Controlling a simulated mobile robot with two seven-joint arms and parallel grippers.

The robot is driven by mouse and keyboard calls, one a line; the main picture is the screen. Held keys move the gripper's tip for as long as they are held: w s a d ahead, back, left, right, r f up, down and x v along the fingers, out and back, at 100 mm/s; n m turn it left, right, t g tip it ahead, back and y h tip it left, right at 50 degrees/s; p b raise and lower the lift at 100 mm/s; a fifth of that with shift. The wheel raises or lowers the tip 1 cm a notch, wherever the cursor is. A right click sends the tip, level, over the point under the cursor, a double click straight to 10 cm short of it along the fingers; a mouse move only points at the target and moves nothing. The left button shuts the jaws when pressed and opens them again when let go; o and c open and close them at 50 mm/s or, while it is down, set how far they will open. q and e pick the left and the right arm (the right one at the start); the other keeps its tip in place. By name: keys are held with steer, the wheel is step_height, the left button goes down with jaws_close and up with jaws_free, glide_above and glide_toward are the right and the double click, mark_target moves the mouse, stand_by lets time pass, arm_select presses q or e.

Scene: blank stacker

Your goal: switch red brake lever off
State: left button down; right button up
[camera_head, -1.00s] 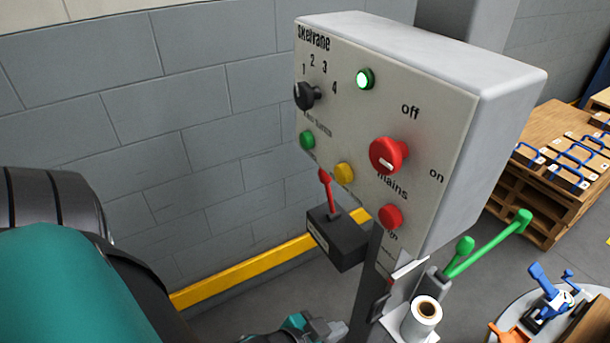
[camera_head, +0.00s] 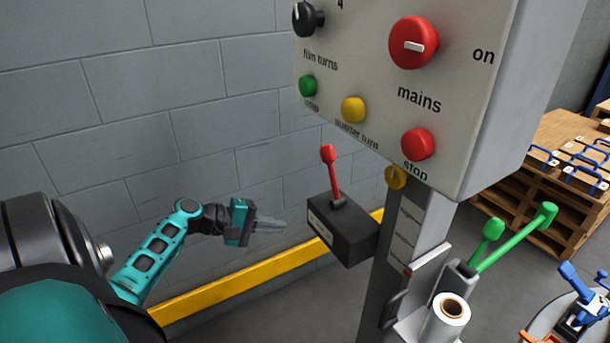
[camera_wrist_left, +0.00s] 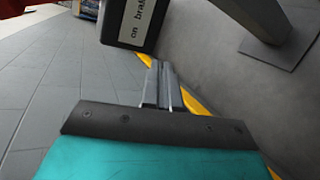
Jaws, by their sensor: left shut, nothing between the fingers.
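The red brake lever (camera_head: 330,170) stands up from a black box (camera_head: 343,232) on the left side of the machine's post in the head view. It leans slightly to the left at the top. My left gripper (camera_head: 284,226) is shut and empty, to the left of the box and apart from it, lower than the lever's knob. The lever itself is not visible there. My right gripper is not in view.
The control panel (camera_head: 450,95) with red, yellow and green buttons hangs above and right of the lever. A yellow rail (camera_head: 250,277) runs along the grey wall behind. Green levers (camera_head: 515,238) and a white roll (camera_head: 447,317) are to the right of the post.

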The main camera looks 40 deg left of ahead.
mark_target(333, 175)
arm_select(q)
steer(key=a+r+n+t+h+b, duration=0.2)
steer(key=a+r+t, duration=0.3)
steer(key=r, duration=0.7)
steer(key=shift+s+a+h+b, duration=0.15)
steer(key=shift+a+h+b, duration=0.4)
steer(key=shift+a+h, duration=0.45)
steer(key=shift+a+f, duration=0.1)
steer(key=s+d+r+b+x, duration=0.1)
steer(key=d+x, duration=0.1)
steer(key=x, duration=1.1)
steer(key=shift+s, duration=0.25)
steer(key=shift+r, duration=0.1)
